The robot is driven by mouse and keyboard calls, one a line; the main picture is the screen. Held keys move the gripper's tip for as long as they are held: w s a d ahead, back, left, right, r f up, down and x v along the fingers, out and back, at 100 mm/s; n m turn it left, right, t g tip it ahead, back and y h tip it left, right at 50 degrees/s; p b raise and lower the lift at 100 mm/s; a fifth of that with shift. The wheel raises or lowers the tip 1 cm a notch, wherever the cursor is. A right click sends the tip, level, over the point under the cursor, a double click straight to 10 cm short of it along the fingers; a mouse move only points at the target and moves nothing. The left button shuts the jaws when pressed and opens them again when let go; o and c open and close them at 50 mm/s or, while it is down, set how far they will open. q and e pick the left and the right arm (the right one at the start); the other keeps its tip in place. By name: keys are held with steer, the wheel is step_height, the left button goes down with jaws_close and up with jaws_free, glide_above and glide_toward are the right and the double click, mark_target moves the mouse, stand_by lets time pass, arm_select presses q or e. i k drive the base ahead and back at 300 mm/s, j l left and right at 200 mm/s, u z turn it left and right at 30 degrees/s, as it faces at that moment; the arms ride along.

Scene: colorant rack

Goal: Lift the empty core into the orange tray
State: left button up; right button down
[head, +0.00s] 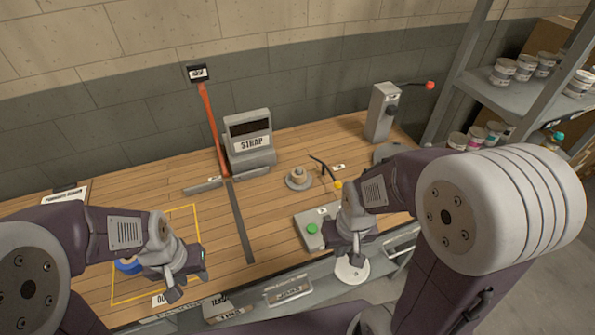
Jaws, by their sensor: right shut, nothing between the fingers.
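A small beige and grey core-like piece (298,176) stands on a round grey base on the wooden bench; I cannot tell whether it is the empty core. I see no clear orange tray; an orange-yellow outlined rectangle (196,222) is on the bench at left. My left gripper (187,284) is over the front of that outline, beside a partly hidden blue round thing (127,266); its jaws are unclear. My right gripper (351,256) is shut and empty at the bench's front, just above a white round disc (352,272), to the right of and nearer than the core-like piece.
A grey STRAP machine (249,141) stands at the back, with a red upright bar (212,130) beside it. A dark strip (240,222) crosses the bench. A green-button box (309,230) is by my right gripper. A grey post (382,112) and shelves of tubs (503,71) are at right.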

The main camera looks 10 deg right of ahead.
mark_target(296, 180)
steer(key=i+l+u, duration=0.15)
steer(key=l+u, duration=0.25)
steer(key=i+l+u, duration=0.1)
steer(key=l+u, duration=0.3)
